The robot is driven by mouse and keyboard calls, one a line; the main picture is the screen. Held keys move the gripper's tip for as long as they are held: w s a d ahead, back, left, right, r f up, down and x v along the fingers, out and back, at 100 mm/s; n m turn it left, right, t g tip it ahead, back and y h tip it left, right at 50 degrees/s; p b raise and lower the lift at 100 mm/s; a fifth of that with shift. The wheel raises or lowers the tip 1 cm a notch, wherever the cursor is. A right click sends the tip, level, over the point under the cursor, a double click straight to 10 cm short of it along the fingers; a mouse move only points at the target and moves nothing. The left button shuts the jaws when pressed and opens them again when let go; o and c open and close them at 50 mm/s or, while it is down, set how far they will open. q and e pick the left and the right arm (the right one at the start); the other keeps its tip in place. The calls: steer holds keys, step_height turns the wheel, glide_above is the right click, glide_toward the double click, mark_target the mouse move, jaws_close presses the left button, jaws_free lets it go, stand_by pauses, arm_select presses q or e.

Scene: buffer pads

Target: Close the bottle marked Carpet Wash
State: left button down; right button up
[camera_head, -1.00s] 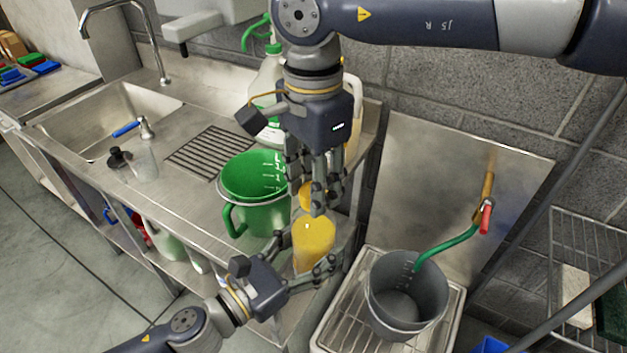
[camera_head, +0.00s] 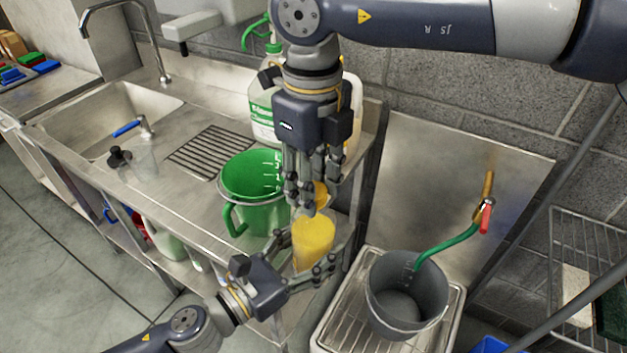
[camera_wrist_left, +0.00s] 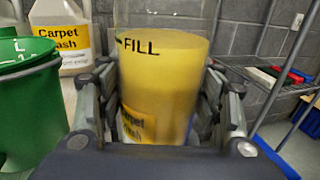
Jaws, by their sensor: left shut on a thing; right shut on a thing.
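The bottle (camera_head: 314,240) is clear with yellow liquid. My right gripper (camera_head: 310,203) points down over the bottle's top and is shut on a yellow-orange piece, which looks like the cap (camera_head: 321,194). The fingers hide the bottle's neck, so I cannot tell how the cap sits on it.
A green measuring jug (camera_head: 262,215) stands close left of the bottle on the steel counter. Large containers stand behind, one labelled Carpet Wash in the left wrist view (camera_wrist_left: 62,30). A grey bucket (camera_head: 385,320) stands at right on a rack, near a green hose (camera_head: 447,246).

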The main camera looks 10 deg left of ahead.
steer(key=shift+a+m, duration=0.1)
steer(key=shift+m, duration=0.7)
steer(key=o, duration=1.2)
steer(key=shift+o, duration=0.2)
step_height(320, 180, up, 12)
steer(key=shift+w, duration=0.1)
